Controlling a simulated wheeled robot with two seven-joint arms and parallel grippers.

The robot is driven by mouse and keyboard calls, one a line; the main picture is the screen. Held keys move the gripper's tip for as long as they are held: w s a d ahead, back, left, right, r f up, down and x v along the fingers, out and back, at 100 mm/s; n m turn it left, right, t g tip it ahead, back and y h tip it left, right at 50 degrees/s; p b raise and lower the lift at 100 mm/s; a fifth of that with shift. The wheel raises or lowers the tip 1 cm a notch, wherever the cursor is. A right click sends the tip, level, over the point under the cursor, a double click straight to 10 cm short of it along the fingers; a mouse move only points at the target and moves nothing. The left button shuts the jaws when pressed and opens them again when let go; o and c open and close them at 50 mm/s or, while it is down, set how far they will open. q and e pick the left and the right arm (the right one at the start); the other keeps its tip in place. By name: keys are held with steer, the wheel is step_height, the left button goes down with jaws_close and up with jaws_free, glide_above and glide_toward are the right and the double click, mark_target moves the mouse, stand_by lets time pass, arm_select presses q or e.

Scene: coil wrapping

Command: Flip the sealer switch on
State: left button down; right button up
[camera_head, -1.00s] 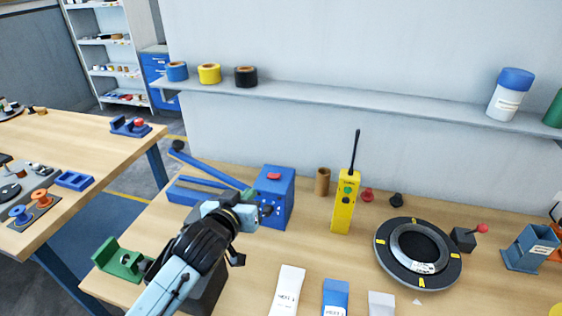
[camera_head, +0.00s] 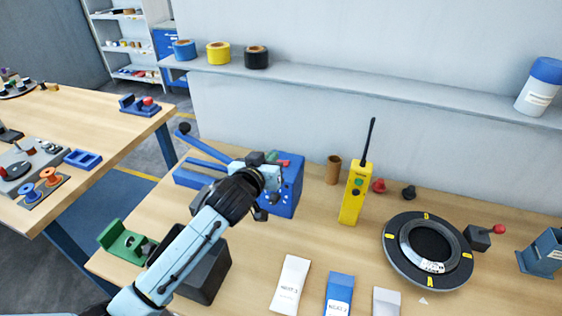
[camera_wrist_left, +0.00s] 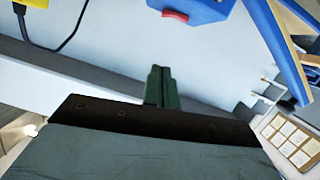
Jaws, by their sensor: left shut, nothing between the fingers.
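The sealer is a blue box (camera_head: 291,198) with a long blue arm (camera_head: 205,146) reaching out to its left. Its red switch (camera_head: 285,162) is on top, partly hidden behind my left gripper. My left gripper (camera_head: 272,156) is over the top of the box, close to the switch, with its green fingertips together and empty. In the left wrist view the shut green fingers (camera_wrist_left: 158,85) point at the box, and the red switch (camera_wrist_left: 175,15) is at the top edge, a little beyond the tips. I cannot tell whether they touch. My right gripper is not in view.
A yellow handheld device (camera_head: 352,195) with an antenna and a brown roll (camera_head: 333,170) stand right of the sealer. A round black turntable (camera_head: 428,287) is further right. A green holder (camera_head: 126,243) is at left. Packets (camera_head: 290,284) lie in front. A shelf (camera_head: 380,90) runs behind.

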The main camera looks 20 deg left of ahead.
mark_target(281, 158)
arm_select(q)
steer(key=x, duration=0.5)
steer(key=shift+w, duration=0.35)
steer(key=f, duration=0.2)
steer(key=shift+d+f, duration=0.3)
steer(key=shift+f, duration=0.1)
steer(key=shift+d+f, duration=0.1)
steer(key=shift+f, duration=0.6)
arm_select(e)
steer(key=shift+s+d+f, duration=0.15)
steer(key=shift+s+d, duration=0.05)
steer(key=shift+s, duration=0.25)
